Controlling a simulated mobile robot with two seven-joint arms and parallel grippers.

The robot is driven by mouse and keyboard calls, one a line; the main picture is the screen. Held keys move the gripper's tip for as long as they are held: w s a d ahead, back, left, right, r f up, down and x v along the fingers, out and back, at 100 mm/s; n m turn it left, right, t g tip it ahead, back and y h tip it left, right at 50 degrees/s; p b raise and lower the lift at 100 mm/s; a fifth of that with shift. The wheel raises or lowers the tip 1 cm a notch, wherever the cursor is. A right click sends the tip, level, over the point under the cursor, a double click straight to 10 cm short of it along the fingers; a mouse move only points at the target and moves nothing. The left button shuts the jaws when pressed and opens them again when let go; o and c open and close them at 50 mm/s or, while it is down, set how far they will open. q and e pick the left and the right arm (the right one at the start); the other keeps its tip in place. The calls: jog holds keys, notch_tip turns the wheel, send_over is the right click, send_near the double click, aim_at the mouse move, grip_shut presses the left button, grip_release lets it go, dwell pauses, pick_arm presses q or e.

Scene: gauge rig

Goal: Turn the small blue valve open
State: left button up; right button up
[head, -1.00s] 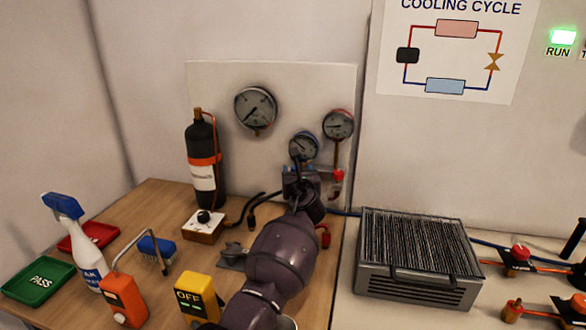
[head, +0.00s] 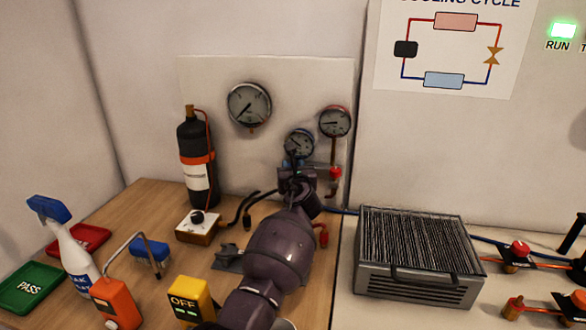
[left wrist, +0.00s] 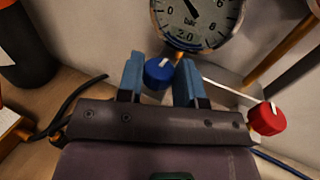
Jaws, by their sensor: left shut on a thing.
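The small blue valve (left wrist: 158,73) has a round blue knob with a white mark, under a gauge (left wrist: 197,18) in the left wrist view. My left gripper (left wrist: 159,84) has its two blue fingers on either side of the knob and is shut on it. In the head view my left gripper (head: 297,172) is at the manifold below the blue-rimmed gauge (head: 299,143), and the gripper hides the blue knob there. My right gripper is in neither view.
A red knob (left wrist: 267,118) sits close to the right of my left gripper. A black bottle (head: 197,160) and a small box with a black knob (head: 198,226) stand left of the arm. A finned metal unit (head: 418,258) stands to the right.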

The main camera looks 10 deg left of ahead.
pick_arm(q)
jog(key=shift+f+n+g+y+b, duration=0.1)
jog(key=shift+n+g+y+b, duration=0.4)
jog(key=shift+y, duration=0.4)
jog(key=shift+d, duration=0.1)
jog(key=o, duration=0.9)
jog(key=p+v, duration=0.2)
jog(key=v, duration=0.8)
jog(key=shift+s+d+p, duration=0.2)
jog(key=shift+s+p, duration=0.05)
jog(key=shift+p, duration=0.15)
jog(key=shift+f, duration=0.1)
